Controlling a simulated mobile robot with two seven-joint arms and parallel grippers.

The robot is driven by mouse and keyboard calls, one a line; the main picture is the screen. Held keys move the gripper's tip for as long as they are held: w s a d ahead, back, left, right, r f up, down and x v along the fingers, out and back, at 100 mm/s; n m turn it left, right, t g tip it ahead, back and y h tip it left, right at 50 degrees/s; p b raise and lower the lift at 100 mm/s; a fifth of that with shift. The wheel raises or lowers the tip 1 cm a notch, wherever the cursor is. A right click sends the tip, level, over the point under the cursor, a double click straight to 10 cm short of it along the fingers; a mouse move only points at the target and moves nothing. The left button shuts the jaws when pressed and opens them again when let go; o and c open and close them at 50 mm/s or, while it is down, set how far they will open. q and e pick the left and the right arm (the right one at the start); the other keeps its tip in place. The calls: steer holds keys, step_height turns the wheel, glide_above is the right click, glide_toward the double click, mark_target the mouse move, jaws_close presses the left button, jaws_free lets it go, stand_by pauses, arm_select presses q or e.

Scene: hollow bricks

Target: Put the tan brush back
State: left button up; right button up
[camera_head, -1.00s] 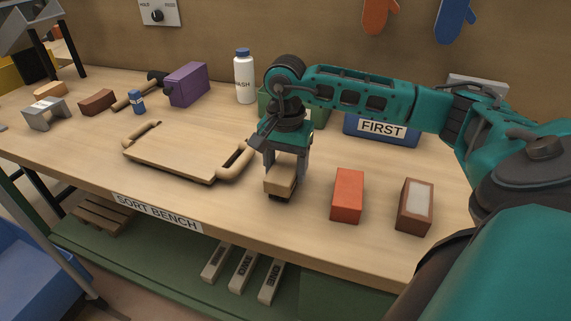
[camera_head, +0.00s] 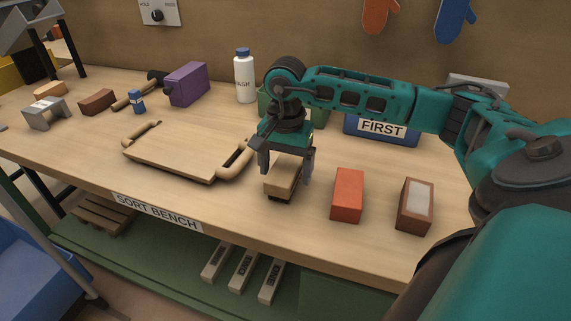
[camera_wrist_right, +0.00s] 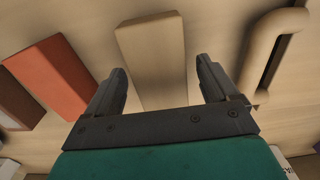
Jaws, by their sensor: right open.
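The tan brush (camera_head: 282,184) is a tan block with a dark underside, on the bench right of the wooden tray. My right gripper (camera_head: 287,166) is directly above it, open, with one finger on either side. In the right wrist view the brush (camera_wrist_right: 155,62) lies between the spread fingers of the gripper (camera_wrist_right: 160,80), with a gap on each side. Its top is partly hidden by the gripper in the head view. My left gripper is not in view.
An orange-red brick (camera_head: 347,195) and a brown brush-like block with a pale top (camera_head: 416,206) stand to the right. The tray (camera_head: 180,158) is close on the left, its handle near the gripper. Behind are a green bin (camera_head: 320,117) and a blue bin labelled FIRST (camera_head: 381,130).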

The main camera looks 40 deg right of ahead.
mark_target(286, 167)
step_height(286, 167, up, 12)
steer(key=shift+p, duration=0.4)
stand_by(0.5)
